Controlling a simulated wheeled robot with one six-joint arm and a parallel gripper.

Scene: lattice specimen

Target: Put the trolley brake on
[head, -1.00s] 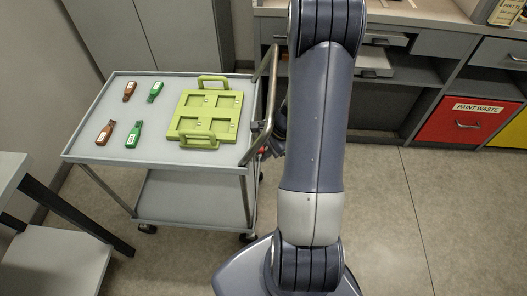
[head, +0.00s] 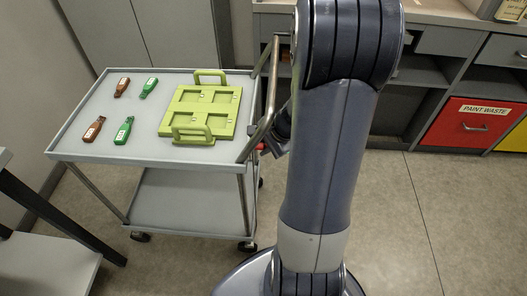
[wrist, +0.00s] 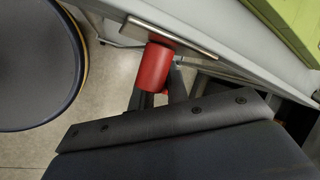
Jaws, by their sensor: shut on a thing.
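The trolley (head: 100,153) is grey, with a flat top, a lower shelf and a bent metal push handle (head: 271,95) on its right side. A red cylindrical brake grip (wrist: 153,68) hangs below a flat metal bar (wrist: 172,34) at the trolley's edge in the wrist view. My gripper (wrist: 162,92) is shut on the red grip, its dark fingers at the grip's lower end. In the head view my gripper (head: 275,140) is beside the trolley's right side, partly hidden by my arm. The brake's setting cannot be told.
On the trolley top lie a green tray (head: 205,111) with two handles and several small brown and green items (head: 123,130). A grey table (head: 50,265) stands at left. Cabinets with a red "PAINT WASTE" drawer (head: 470,125) are behind at right. Floor (head: 390,220) at right is clear.

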